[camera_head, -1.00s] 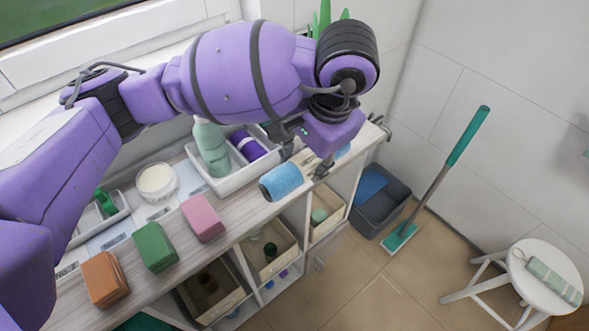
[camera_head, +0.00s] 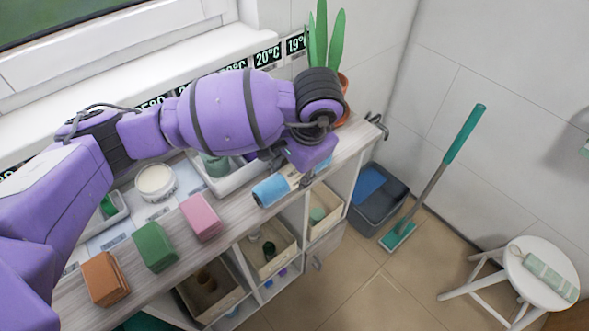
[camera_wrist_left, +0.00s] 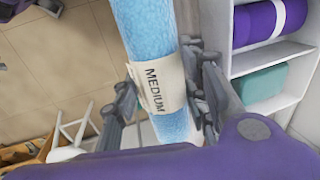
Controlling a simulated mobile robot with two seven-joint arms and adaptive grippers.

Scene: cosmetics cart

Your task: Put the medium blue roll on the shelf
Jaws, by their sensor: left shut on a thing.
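The medium blue roll (camera_head: 271,190) is a light blue cylinder, held over the front edge of the cart top (camera_head: 172,223). In the left wrist view the roll (camera_wrist_left: 147,28) has a pale band printed MEDIUM. My left gripper (camera_wrist_left: 160,92) is shut around this band, with a finger on each side; it also shows in the head view (camera_head: 302,178), partly behind my wrist. In the left wrist view a white shelf (camera_wrist_left: 290,55) stands at the right, with a purple roll (camera_wrist_left: 268,22) and a teal object (camera_wrist_left: 262,84) in its compartments. My right gripper is not in view.
Orange (camera_head: 104,279), green (camera_head: 155,246) and pink (camera_head: 200,217) blocks stand along the front of the top, with a white jar (camera_head: 156,181) behind. A potted plant (camera_head: 336,50) is at the back. A grey bucket (camera_head: 379,212), mop (camera_head: 432,182) and white stool (camera_head: 535,258) stand right.

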